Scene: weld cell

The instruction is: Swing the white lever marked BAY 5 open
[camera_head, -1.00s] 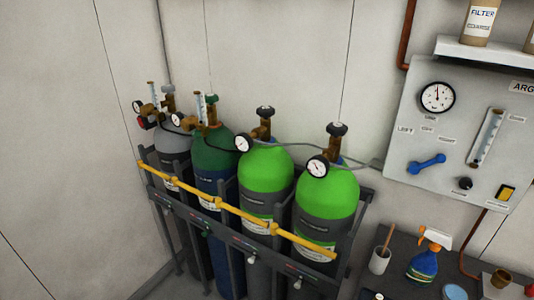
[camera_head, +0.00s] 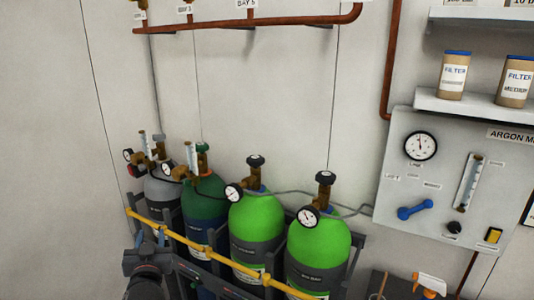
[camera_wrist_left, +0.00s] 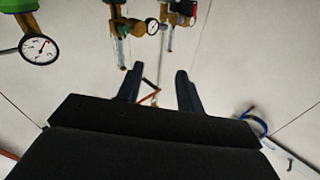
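A white tag reading BAY 5 (camera_head: 246,4) hangs at the top edge of the head view, on a copper pipe (camera_head: 250,26) along the wall. The white lever itself is not visible; what lies above the tag is cut off. My left gripper shows in the left wrist view (camera_wrist_left: 157,84) with its two dark fingers apart and nothing between them. In the head view my dark left arm comes up at the bottom left, in front of the cylinder rack and well below the pipe. My right gripper is not in view.
A grey gauge panel (camera_head: 395,160) and a shelf (camera_head: 470,107) with filter jars are at the right. The wall between cylinders and pipe is clear.

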